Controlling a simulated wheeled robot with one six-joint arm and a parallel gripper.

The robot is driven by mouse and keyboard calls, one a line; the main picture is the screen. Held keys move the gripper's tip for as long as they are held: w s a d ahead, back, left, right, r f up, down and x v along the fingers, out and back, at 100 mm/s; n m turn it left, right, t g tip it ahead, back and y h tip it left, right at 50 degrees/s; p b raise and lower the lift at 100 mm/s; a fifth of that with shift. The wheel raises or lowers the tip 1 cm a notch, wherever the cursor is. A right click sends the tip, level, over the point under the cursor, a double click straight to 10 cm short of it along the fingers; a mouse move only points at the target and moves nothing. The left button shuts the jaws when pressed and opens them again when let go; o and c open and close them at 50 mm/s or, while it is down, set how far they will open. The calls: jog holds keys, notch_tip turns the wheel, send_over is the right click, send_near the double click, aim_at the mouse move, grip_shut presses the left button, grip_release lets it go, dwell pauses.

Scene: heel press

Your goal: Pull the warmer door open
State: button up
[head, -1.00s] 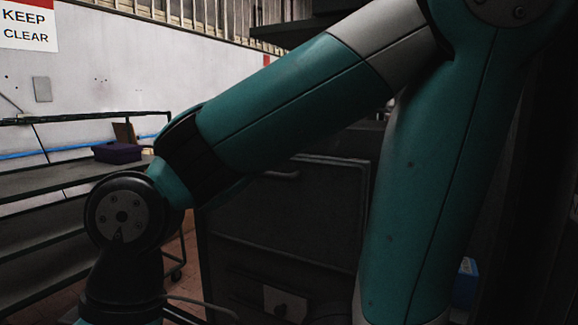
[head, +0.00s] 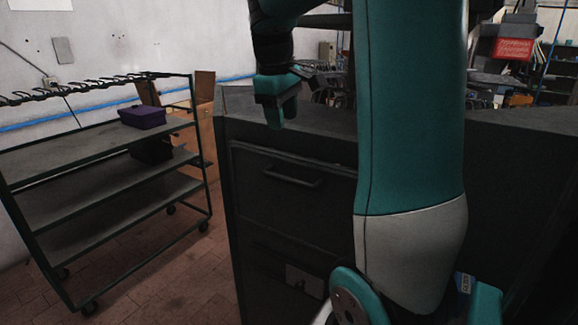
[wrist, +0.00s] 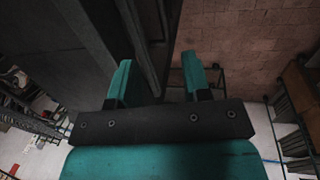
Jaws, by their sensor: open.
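The dark warmer door (head: 275,212) is on the front of a dark cabinet in the head view and looks shut. Its bar handle (head: 292,178) runs across the upper part of the door. My gripper (head: 277,112) points down above and slightly left of the handle in the head view, apart from it. In the wrist view my gripper (wrist: 157,75) has its two teal fingers spread with no object held. A dark edge or bar of the cabinet (wrist: 144,50) shows beyond and between the fingers; I cannot tell if it is the handle.
A shelf cart (head: 100,170) with a purple box (head: 142,116) stands left of the cabinet. Brick floor (head: 170,265) lies open between them. The cabinet top (head: 330,125) is just behind my gripper. Shelves with a red crate (head: 513,48) are at the back right.

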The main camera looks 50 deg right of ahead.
aim_at(289, 178)
jog(key=d+f, duration=0.1)
jog(key=f, duration=0.4)
jog(key=d+f+p, duration=0.1)
jog(key=f, duration=0.4)
jog(key=f+p, duration=0.1)
jog(key=f, duration=0.4)
jog(key=shift+w+d+f, duration=0.1)
jog(key=shift+d+f, duration=0.3)
grip_shut()
